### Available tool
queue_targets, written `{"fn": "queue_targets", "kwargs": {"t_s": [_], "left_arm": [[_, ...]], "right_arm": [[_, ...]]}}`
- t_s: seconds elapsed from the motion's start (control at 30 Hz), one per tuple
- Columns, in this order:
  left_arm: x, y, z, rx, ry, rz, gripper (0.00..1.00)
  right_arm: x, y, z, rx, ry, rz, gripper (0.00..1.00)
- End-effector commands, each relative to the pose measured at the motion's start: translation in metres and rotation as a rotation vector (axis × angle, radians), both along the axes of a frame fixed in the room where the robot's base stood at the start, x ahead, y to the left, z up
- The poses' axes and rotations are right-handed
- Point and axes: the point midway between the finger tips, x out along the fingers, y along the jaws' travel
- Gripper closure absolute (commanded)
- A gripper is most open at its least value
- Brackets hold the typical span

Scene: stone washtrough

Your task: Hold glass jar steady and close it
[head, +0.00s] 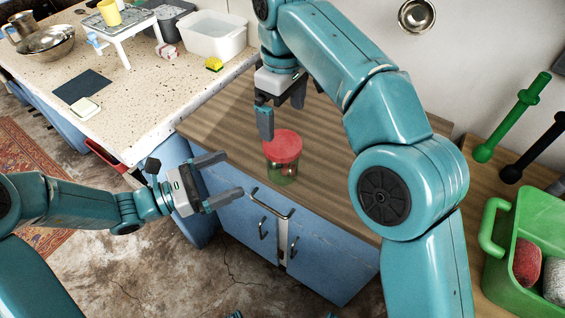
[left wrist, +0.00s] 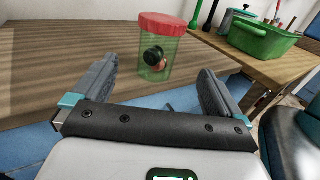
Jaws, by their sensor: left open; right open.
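A glass jar (head: 282,173) with a red lid (head: 283,146) on its top stands upright on the wooden counter near its front edge. In the left wrist view the jar (left wrist: 157,62) shows greenish glass with dark and reddish things inside, and the red lid (left wrist: 163,24) covers its mouth; whether it is tight I cannot tell. My left gripper (head: 233,177) is open and empty, left of and in front of the jar, its fingers pointing toward it. My right gripper (head: 282,112) is open and empty above and slightly left of the lid, apart from it.
The wooden counter (head: 225,118) is clear around the jar. A green basket (head: 515,225) and dumbbell-like green object (head: 512,118) are at right.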

Motion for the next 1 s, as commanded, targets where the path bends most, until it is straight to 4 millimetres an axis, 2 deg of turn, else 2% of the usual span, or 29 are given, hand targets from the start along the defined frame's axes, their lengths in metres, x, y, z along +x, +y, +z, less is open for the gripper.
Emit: {"fn": "queue_targets", "kwargs": {"t_s": [0.1,0.2,0.8,0.87,1.0], "left_arm": [[-0.007,0.015,0.000,0.001,0.000,0.002,0.00],[-0.010,0.021,0.000,0.000,-0.001,0.001,0.00],[-0.011,0.023,0.001,0.000,-0.001,-0.001,0.00],[-0.011,0.023,0.006,0.000,-0.001,-0.001,0.00],[-0.011,0.023,0.033,0.000,-0.001,-0.001,0.00]], "right_arm": [[0.000,0.000,0.000,0.000,0.000,0.000,0.00],[0.000,0.000,0.000,0.000,0.000,0.000,0.00],[0.000,0.000,0.000,0.000,0.000,0.000,0.00],[0.000,0.000,0.006,0.000,0.000,0.000,0.00],[0.000,0.000,0.033,0.000,0.000,0.000,0.00]]}}
